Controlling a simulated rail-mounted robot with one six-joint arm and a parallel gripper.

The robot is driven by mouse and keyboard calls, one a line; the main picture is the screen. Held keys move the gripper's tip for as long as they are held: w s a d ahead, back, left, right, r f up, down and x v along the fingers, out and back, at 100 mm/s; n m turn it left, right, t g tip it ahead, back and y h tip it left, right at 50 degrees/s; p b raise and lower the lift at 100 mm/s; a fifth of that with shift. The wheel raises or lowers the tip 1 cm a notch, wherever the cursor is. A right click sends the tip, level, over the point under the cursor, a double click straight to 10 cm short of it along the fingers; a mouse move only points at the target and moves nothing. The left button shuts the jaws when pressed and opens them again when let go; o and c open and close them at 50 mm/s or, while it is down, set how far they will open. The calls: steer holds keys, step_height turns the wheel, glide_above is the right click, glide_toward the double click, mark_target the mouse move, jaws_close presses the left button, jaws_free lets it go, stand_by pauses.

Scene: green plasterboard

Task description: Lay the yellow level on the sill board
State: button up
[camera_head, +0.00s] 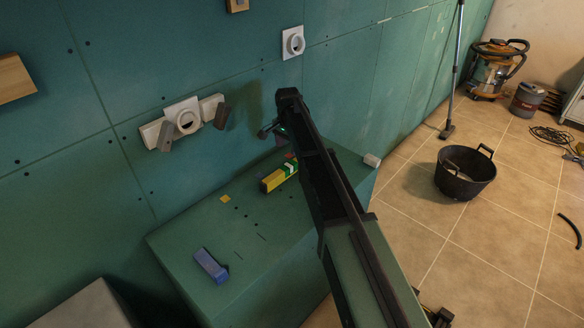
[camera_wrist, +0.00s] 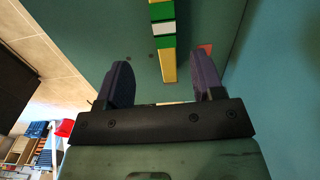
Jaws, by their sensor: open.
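The yellow level (camera_head: 277,180), a bar with green and white bands, lies on the green boxed ledge (camera_head: 190,232) against the wall, partly hidden by my arm in the head view. In the wrist view the level (camera_wrist: 162,30) shows beyond and between the two dark fingers of my gripper (camera_wrist: 160,65). The fingers are apart with nothing held between them. In the head view my gripper is mostly hidden behind my arm, above the far part of the ledge. No separate sill board can be told with certainty; a wooden board (camera_head: 14,79) juts from the wall at left.
A blue block (camera_head: 210,264) lies on the ledge's near end, with a yellow square (camera_head: 225,199) farther back. White sockets (camera_head: 184,119) and switches stick out from the wall. A black tub (camera_head: 465,173) stands on the tiled floor. The ledge's near left part is mostly clear.

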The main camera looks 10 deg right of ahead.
mark_target(288, 166)
steer(key=shift+w+a+f+m, duration=0.1)
steer(key=shift+w+f+m, duration=0.15)
steer(key=shift+w, duration=0.3)
step_height(288, 166, down, 11)
steer(key=b, duration=1.1)
steer(key=shift+s+r, duration=0.15)
steer(key=shift+r, duration=0.25)
steer(key=c, duration=1.1)
